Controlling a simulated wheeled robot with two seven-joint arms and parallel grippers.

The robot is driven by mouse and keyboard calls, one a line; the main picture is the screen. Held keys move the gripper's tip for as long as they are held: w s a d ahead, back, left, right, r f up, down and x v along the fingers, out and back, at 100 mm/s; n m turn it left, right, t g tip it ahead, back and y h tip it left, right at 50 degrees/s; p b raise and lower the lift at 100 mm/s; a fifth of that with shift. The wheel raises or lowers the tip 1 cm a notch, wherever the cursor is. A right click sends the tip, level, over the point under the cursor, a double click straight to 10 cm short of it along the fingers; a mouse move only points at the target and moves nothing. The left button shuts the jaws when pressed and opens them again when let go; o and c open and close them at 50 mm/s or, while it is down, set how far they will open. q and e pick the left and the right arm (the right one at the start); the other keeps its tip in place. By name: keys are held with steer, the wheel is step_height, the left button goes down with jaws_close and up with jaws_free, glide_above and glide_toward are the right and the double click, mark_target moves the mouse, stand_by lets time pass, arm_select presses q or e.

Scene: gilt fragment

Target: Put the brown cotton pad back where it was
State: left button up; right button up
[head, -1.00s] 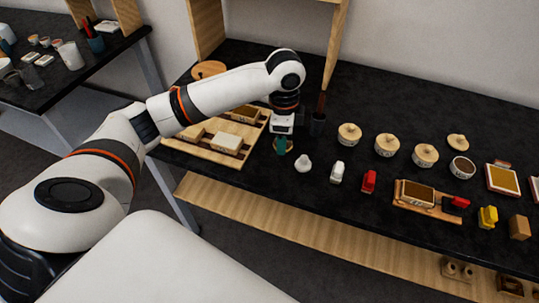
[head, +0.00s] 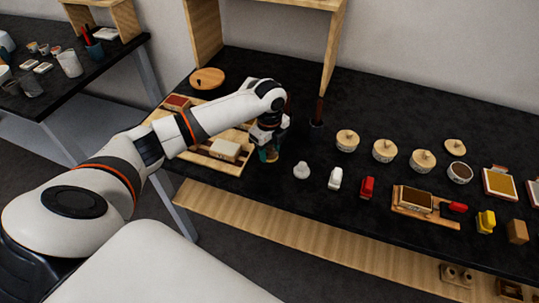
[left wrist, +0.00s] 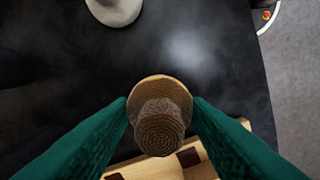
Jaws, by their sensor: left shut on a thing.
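My left gripper (head: 268,150) has green fingers and is shut on the brown cotton pad (left wrist: 160,120), a round brown piece with a tan disc-shaped edge. In the left wrist view the pad sits between the two fingertips (left wrist: 160,104). In the head view the gripper is just right of the slatted wooden tray (head: 222,163), and the fingers mostly hide the pad. I cannot tell whether the pad touches the table. My right gripper is not in view.
A pale block (head: 225,149) lies on the tray. A white knob-shaped piece (head: 301,170), a white piece (head: 335,178) and a red piece (head: 367,187) stand to the right. Several lidded pots line the back right.

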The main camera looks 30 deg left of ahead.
mark_target(270, 157)
arm_select(q)
steer(key=shift+f, duration=1.55)
steer(key=shift+f, duration=0.15)
steer(key=o, duration=0.9)
step_height(270, 157, up, 12)
steer(key=shift+r+b, duration=0.2)
steer(key=shift+b, duration=0.25)
steer(key=shift+s+f, duration=0.1)
